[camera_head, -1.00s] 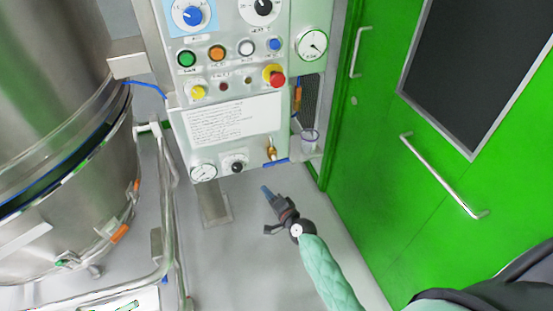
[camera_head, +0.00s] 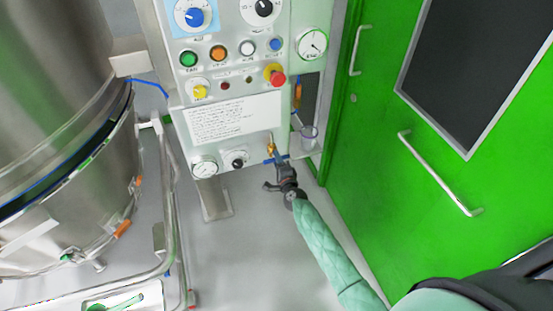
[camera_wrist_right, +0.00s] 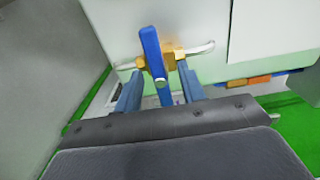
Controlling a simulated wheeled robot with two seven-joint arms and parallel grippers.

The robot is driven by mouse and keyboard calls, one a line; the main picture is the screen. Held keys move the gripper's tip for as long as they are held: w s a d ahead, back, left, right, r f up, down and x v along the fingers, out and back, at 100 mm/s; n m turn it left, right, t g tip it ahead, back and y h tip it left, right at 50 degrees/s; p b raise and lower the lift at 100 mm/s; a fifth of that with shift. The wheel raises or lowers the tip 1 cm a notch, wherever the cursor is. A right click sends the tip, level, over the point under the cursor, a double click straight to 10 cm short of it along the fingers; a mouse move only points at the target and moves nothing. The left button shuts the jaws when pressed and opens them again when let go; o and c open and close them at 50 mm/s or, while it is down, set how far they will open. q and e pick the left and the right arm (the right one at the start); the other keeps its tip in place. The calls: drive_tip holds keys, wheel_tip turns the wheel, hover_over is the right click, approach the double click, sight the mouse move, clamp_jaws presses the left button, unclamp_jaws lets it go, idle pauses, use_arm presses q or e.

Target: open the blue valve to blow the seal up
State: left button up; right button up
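The blue valve is a blue lever (camera_wrist_right: 151,52) on a brass body with silver pipe ends, at the lower edge of the control panel. Its brass part (camera_head: 270,143) shows in the head view, just above my right gripper (camera_head: 275,163). In the right wrist view my right gripper (camera_wrist_right: 160,75) has its two blue fingers apart, one on each side of the lever. A gap seems to show on each side, but contact is hard to judge. The gripper hides part of the valve in the head view. My left gripper is in no view.
The control panel (camera_head: 235,118) carries several buttons, dials and a small gauge (camera_head: 204,167) left of the valve. A steel vessel (camera_head: 60,200) with a rail stands at left. A green door (camera_head: 370,150) stands at right.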

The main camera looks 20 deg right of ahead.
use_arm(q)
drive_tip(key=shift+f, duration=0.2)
use_arm(e)
drive_tip(key=shift+w, duration=0.5)
clamp_jaws()
